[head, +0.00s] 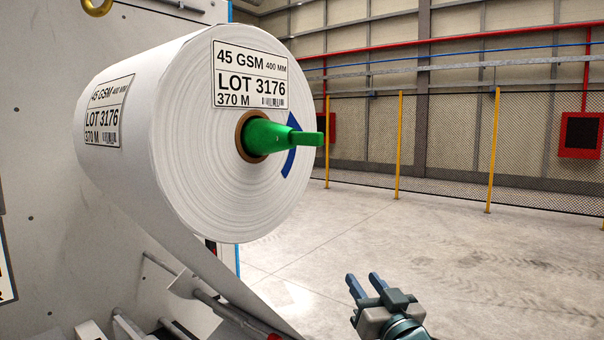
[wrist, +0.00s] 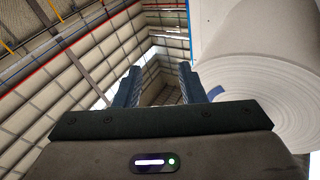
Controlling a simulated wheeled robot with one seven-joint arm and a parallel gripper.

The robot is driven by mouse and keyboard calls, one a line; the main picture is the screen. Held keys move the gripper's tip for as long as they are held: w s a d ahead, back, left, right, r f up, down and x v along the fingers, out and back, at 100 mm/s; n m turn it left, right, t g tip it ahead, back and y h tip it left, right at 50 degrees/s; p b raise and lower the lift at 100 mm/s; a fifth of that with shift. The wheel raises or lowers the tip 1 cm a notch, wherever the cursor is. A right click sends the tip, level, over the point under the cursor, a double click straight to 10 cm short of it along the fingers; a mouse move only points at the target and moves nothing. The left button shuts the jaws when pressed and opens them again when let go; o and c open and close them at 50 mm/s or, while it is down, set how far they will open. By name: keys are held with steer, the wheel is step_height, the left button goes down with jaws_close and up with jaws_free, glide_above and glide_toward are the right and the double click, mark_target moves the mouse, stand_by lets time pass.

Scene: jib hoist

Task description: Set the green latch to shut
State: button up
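The green latch (head: 284,137) sticks out of the brown core at the centre of the white roll's (head: 188,125) end face. Its flat tip points to the right. A blue arc mark (head: 291,146) lies on the roll face just behind and beside the latch. My gripper (head: 366,284) is below and to the right of the latch, well apart from it. Its two fingers are spread with nothing between them; the wrist view also shows the fingers (wrist: 160,88) apart. In the wrist view the roll (wrist: 268,95) is at the right, and the latch is not visible there.
The roll hangs beside a grey machine panel (head: 40,130). Rods and brackets (head: 195,290) stick out below the roll, with the paper web running down past them. The floor (head: 480,260) to the right is open. Yellow posts (head: 398,150) and a mesh fence stand behind.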

steer(key=s+a+r+n+g+y+p, duration=0.15)
steer(key=s+r+n+y+p, duration=0.25)
steer(key=r+y, duration=0.5)
steer(key=s+a+r+n+g+y+p, duration=0.1)
steer(key=s+a+r+n+y+p, duration=0.3)
steer(key=r+y, duration=0.5)
steer(key=w+a+r+p, duration=0.1)
steer(key=a+r, duration=0.1)
steer(key=r, duration=0.1)
steer(key=w+a+r+h+p, duration=0.1)
steer(key=w+a+r+p, duration=0.1)
steer(key=r, duration=0.2)
steer(key=w+a+r+h+p, duration=0.1)
steer(key=w+a+r, duration=0.1)
steer(key=r, duration=0.2)
steer(key=shift+w+a+n+p, duration=0.2)
steer(key=shift+n+p, duration=0.1)
steer(key=shift+p, duration=0.05)
steer(key=shift+f, duration=0.1)
steer(key=shift+c, duration=0.3)
jaws_close()
